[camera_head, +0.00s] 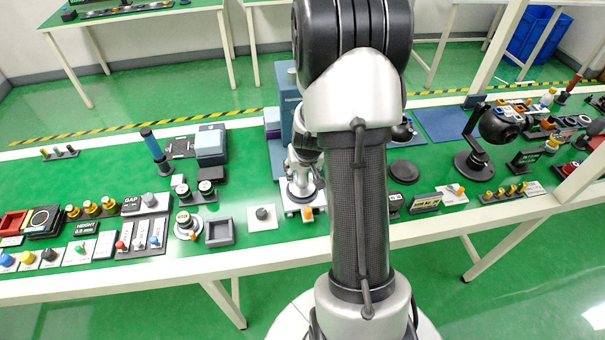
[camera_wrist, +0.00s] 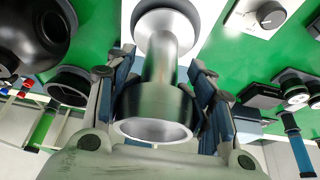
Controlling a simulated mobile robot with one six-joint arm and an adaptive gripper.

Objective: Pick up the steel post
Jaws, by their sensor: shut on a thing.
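The steel post (camera_wrist: 162,70) is a shiny metal cylinder with a wide, darker open collar at its near end and a pale round disc at its far end. In the wrist view its near part lies between the two fingers of my gripper (camera_wrist: 160,72), which is shut on it. In the head view my gripper (camera_head: 304,172) points down over a small white plate (camera_head: 308,212) at the middle of the bench.
A blue-grey upright unit (camera_head: 283,110) stands close behind my gripper. A grey square tray (camera_head: 220,232) and a white plate with a knob (camera_head: 263,217) lie to the left. A dark round disc (camera_head: 404,171) and a black lamp-like stand (camera_head: 476,160) are to the right.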

